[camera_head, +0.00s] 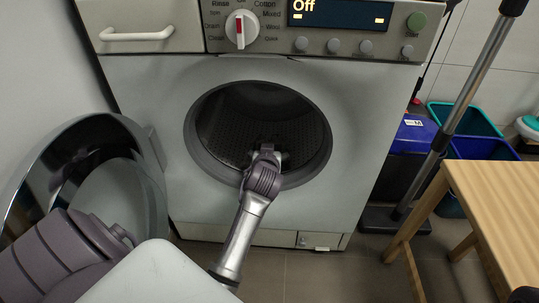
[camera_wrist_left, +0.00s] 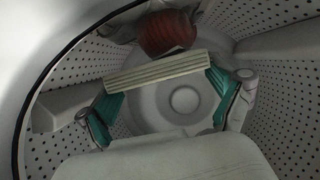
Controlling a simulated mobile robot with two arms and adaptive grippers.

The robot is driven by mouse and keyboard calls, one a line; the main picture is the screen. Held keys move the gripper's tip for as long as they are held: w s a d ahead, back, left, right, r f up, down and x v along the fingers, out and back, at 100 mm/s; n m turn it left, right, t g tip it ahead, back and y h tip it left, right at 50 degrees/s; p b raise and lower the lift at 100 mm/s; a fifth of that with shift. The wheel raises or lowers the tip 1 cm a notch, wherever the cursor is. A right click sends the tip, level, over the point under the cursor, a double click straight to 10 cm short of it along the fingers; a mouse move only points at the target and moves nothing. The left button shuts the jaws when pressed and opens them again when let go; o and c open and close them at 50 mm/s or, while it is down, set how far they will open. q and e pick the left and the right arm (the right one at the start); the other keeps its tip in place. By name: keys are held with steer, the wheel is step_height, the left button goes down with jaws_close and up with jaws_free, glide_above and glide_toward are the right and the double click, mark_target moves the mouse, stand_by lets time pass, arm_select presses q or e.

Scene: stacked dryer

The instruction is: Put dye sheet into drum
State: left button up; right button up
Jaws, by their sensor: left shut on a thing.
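The drum (camera_head: 225,120) of the washer-dryer is open, and its perforated inner wall also shows in the left wrist view (camera_wrist_left: 285,95). My left gripper (camera_head: 266,152) reaches through the round opening at its lower middle. In the left wrist view its green-padded fingers (camera_wrist_left: 165,80) are shut on a pale, ribbed flat strip, which looks like the dye sheet (camera_wrist_left: 158,74). The sheet spans between the fingers inside the drum, apart from the back wall. In the head view the sheet is hidden by the gripper. My right gripper is not in view.
A red bundle (camera_wrist_left: 167,32), apparently cloth, lies in the drum beyond the sheet. The round door (camera_head: 150,190) stands open at the left. The machine's display (camera_head: 338,12) reads Off. A wooden stool (camera_head: 500,200), bins (camera_head: 470,118) and a mop pole (camera_head: 470,80) are at the right.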

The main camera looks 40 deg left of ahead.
arm_select(q)
steer(key=shift+f, duration=0.1)
steer(key=shift+f, duration=0.15)
steer(key=o, duration=0.4)
steer(key=shift+r, duration=0.2)
